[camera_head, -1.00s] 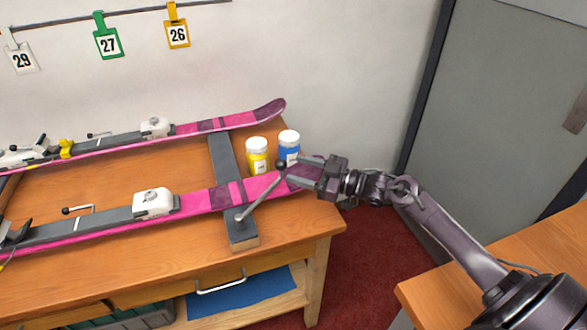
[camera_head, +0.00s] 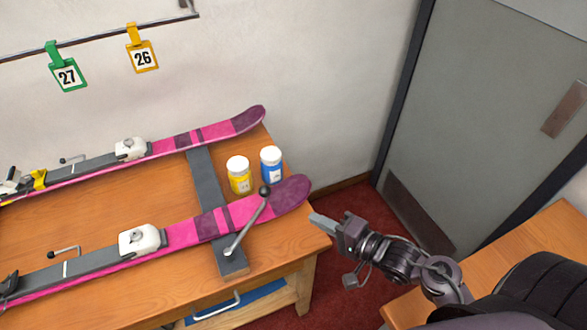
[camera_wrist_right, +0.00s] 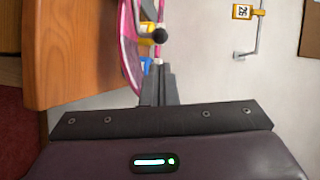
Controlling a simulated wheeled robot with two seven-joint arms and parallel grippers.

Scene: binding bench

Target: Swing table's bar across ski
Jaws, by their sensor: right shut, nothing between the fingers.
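The near pink ski (camera_head: 210,226) lies on the wooden table (camera_head: 100,190), over a dark grey cross support (camera_head: 203,170). A thin metal bar (camera_head: 247,224) with a black ball knob (camera_head: 265,190) pivots at the support's near end. The bar slants over the near ski, its knob at the ski's far edge. My right gripper (camera_head: 318,221) is shut and empty, off the table's right end, apart from the knob and ski tip. In the right wrist view its fingers (camera_wrist_right: 158,90) are together, with the knob (camera_wrist_right: 159,36) beyond them. My left gripper is out of view.
A yellow jar (camera_head: 238,176) and a blue jar (camera_head: 271,165) with white lids stand between the two skis, close to the knob. A second pink ski (camera_head: 185,142) lies behind. A grey door (camera_head: 470,110) and another wooden surface (camera_head: 510,250) are at right.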

